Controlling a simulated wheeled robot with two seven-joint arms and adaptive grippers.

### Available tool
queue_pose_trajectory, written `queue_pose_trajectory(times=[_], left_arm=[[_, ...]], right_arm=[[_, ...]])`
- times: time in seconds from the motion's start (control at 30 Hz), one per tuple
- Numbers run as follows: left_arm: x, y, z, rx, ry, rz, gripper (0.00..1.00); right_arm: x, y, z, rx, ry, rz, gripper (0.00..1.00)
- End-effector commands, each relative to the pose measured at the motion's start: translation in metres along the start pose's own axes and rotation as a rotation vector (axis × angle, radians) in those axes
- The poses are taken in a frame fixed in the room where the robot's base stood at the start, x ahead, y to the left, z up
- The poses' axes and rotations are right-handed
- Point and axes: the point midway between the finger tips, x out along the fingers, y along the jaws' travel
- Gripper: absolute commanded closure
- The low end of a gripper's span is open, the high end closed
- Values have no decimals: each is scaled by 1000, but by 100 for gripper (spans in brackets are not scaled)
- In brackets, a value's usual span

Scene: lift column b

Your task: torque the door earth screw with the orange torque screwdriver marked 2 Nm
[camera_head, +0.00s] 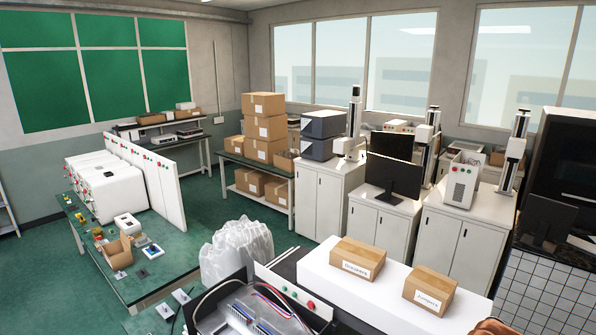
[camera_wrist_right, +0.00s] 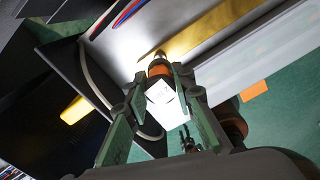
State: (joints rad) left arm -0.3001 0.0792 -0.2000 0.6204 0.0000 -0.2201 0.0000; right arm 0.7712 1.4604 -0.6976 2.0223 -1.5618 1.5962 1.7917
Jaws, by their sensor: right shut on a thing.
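In the right wrist view my right gripper (camera_wrist_right: 160,80) is shut on a tool with an orange collar (camera_wrist_right: 159,70), which looks like the orange torque screwdriver. A white block or label shows between the fingers, and its marking cannot be read. The dark tip points away from me toward a pale grey panel (camera_wrist_right: 128,38), which may be the door. I cannot tell whether it touches. In the head view the open enclosure (camera_head: 205,326) shows terminals and wires at the bottom, beside a panel with red and green buttons (camera_head: 291,291). I cannot pick out the earth screw. My left gripper is not in view.
A grey cable (camera_wrist_right: 95,75) curves close beside the fingers in the wrist view. A yellow piece (camera_wrist_right: 76,110) and an orange tag (camera_wrist_right: 253,90) lie nearby. Two cardboard boxes (camera_head: 357,258) (camera_head: 430,289) stand on the white surface right of the enclosure. A plastic bag (camera_head: 236,250) is behind it.

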Motion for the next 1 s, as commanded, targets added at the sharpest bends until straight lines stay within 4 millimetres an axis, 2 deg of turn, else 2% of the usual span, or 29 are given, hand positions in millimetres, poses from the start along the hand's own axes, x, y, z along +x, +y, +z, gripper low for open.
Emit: queue_pose_trajectory(times=[0.2, 1.0], left_arm=[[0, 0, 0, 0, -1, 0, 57], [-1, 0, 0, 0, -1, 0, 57]], right_arm=[[0, 0, 0, 0, 0, 0, 100], [-6, 0, 0, 0, 0, 0, 100]])
